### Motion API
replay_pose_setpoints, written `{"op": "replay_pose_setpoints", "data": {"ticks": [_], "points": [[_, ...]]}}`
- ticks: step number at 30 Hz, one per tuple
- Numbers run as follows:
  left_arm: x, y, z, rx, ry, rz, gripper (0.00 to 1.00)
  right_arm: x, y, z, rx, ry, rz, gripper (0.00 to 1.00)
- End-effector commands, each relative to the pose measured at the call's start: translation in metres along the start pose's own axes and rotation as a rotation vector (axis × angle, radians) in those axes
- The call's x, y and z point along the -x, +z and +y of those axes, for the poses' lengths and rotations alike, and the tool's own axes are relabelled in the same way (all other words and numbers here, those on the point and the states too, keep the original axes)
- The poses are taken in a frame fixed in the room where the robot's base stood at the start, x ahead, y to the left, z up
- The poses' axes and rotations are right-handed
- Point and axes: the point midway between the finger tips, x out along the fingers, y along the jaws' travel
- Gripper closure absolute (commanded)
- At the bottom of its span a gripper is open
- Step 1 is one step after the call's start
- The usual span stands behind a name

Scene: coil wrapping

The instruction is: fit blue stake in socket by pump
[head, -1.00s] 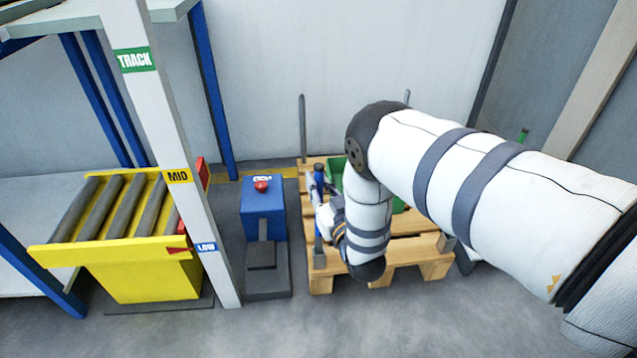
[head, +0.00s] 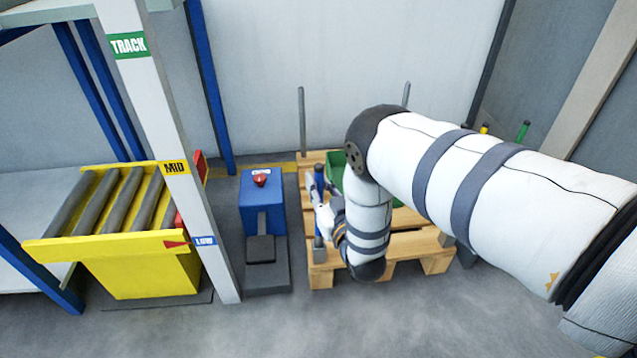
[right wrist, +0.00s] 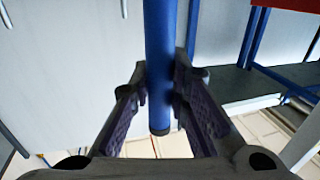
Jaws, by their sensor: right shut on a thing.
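The blue stake (head: 318,180) stands about upright over the near left corner of the wooden pallet (head: 330,277) in the head view. My right gripper (head: 322,205) is shut on it; the arm partly hides the fingers. In the right wrist view the stake (right wrist: 161,60) runs between the two fingers, and one end of it shows there. A grey socket (head: 319,256) is at the pallet corner, right below the stake's lower part. I cannot tell whether the stake has entered it. The blue pump (head: 262,212) with a red button stands left of the pallet. My left gripper is out of view.
Grey posts (head: 302,120) rise at the pallet's back. A green crate (head: 336,172) on the pallet is partly hidden by my arm. A yellow roller stand (head: 150,270) and a white labelled upright (head: 165,150) are at left. The floor in front is clear.

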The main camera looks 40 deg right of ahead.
Motion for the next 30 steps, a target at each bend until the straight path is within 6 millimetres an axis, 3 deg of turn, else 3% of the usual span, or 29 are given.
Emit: {"op": "replay_pose_setpoints", "data": {"ticks": [30], "points": [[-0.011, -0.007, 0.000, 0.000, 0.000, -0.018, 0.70, 0.000, 0.026, 0.000, 0.000, 0.000, 0.001, 1.00]]}}
